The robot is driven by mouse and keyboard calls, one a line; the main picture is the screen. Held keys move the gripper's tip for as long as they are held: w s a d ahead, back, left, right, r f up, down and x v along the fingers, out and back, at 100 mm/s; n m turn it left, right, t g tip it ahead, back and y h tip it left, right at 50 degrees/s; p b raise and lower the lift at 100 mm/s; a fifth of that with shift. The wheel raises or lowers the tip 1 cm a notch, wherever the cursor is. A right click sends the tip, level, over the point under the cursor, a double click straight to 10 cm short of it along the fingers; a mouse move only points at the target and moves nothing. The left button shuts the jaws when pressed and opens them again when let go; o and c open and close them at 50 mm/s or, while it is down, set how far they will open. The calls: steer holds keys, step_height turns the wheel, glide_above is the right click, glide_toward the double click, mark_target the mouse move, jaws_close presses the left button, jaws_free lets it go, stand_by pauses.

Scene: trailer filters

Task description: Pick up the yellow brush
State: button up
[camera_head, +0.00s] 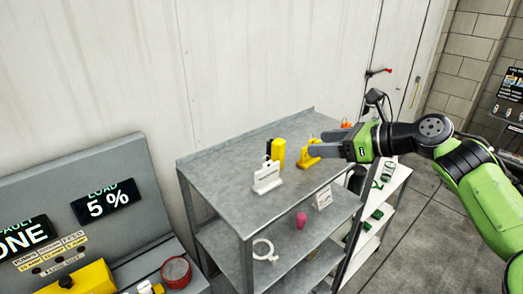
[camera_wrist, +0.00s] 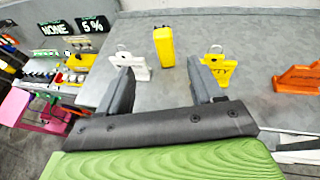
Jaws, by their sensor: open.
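An upright yellow block-like thing, which I take for the yellow brush (camera_head: 278,153), stands on the grey metal shelf top (camera_head: 225,179). A dark part shows on its left side in the head view. In the wrist view the brush (camera_wrist: 163,46) stands beyond my fingertips, roughly centred between them. My gripper (camera_head: 316,146) is open and empty, to the right of the brush and apart from it. In the wrist view its two fingers (camera_wrist: 160,78) are spread with bare shelf top between them.
A white tag stand (camera_head: 267,178) is left of the brush. A yellow tag stand (camera_wrist: 214,66) is close by my right finger in the wrist view, partly hidden by it. An orange stand (camera_wrist: 298,78) is farther right. A wall rises behind the shelf; a control panel (camera_head: 150,210) is at left.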

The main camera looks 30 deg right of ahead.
mark_target(283, 145)
steer(key=b+x, duration=0.1)
steer(key=x, duration=0.8)
steer(key=shift+w+f, duration=0.1)
steer(key=shift+f, duration=0.2)
steer(key=x, duration=0.5)
steer(key=shift+w+d+f, duration=0.1)
steer(key=shift+w+d, duration=0.05)
steer(key=shift+w, duration=0.2)
steer(key=shift+s, duration=0.2)
steer(key=shift+c, duration=1)
steer(key=c, duration=1)
steer(key=shift+o, duration=0.2)
step_height(283, 145, up, 10)
steer(key=shift+r+p, duration=0.1)
steer(key=shift+p, duration=0.9)
